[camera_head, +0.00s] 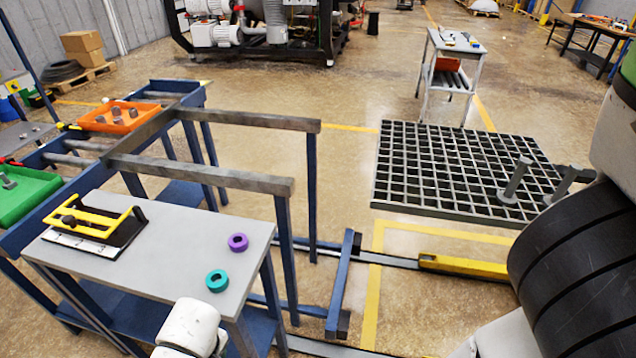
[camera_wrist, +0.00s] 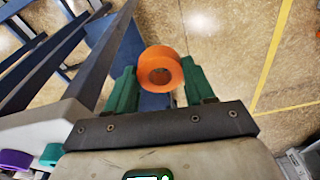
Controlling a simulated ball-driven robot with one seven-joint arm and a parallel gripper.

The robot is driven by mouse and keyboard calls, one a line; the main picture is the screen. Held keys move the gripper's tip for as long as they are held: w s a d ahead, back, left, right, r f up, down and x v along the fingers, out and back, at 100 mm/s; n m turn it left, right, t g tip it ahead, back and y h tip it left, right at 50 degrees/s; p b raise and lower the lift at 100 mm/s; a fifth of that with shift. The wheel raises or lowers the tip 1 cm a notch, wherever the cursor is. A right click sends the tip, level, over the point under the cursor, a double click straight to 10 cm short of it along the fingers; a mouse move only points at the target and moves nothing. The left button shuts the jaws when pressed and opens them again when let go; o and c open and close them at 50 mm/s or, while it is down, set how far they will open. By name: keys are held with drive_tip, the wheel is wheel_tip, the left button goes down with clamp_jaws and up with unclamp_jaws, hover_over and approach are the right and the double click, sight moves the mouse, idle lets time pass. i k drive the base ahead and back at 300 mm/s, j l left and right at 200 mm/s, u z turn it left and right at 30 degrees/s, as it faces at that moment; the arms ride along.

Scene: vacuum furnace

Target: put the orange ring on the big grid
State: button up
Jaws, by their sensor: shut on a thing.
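The orange ring (camera_wrist: 147,63) is held between the two green fingers of my gripper (camera_wrist: 161,85) in the wrist view, with its hole facing the camera. My gripper is shut on it and holds it above the floor beside the grey table. The big grid (camera_head: 378,185), a dark square lattice, lies at the right in the head view. Two grey posts stand on its right part, one (camera_head: 515,180) in full view and the other (camera_head: 566,184) partly beside my arm. My gripper and the ring do not show clearly in the head view.
A yellow fork-like bar (camera_head: 463,266) lies before the grid. Orange (camera_head: 112,128) and green (camera_head: 40,192) trays are at left.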

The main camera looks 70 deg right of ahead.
sight(458, 196)
drive_tip(key=j+z, duration=0.15)
drive_tip(key=z, duration=0.25)
drive_tip(key=k+j+z, duration=0.1)
drive_tip(key=z, duration=0.3)
